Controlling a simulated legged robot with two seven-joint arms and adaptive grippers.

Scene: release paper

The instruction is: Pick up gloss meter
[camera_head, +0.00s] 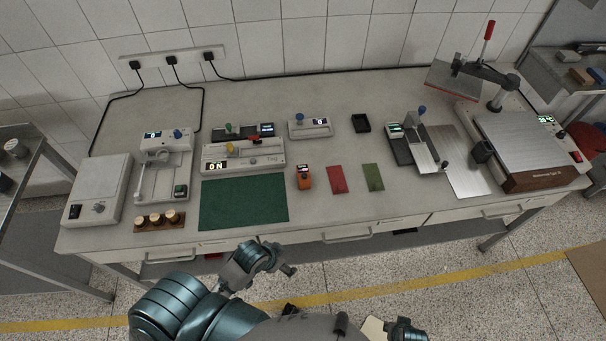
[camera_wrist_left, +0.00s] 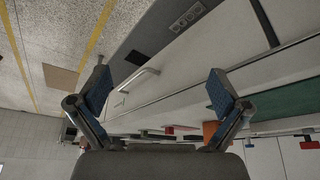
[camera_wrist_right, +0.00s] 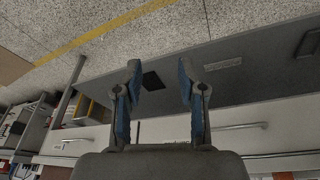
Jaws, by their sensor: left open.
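A small orange device with a display on top (camera_head: 304,178), which looks like the gloss meter, stands on the workbench (camera_head: 335,222) near its front edge, right of a green mat. An orange patch (camera_wrist_left: 210,131) in the left wrist view is probably the same device. My left gripper (camera_head: 283,262) is in front of the bench, below and left of the device and apart from it. Its fingers are spread and empty in the left wrist view (camera_wrist_left: 158,85). My right gripper (camera_head: 408,329) is low at the bottom edge of the head view; in the right wrist view (camera_wrist_right: 160,75) its fingers are apart and empty.
A red card (camera_head: 337,180) and a green card (camera_head: 373,177) lie right of the device. The green mat (camera_head: 243,203) lies to its left, a white instrument (camera_head: 243,156) behind the mat. A heated plate machine (camera_head: 528,140) stands far right. The bench front has drawer handles (camera_head: 346,236).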

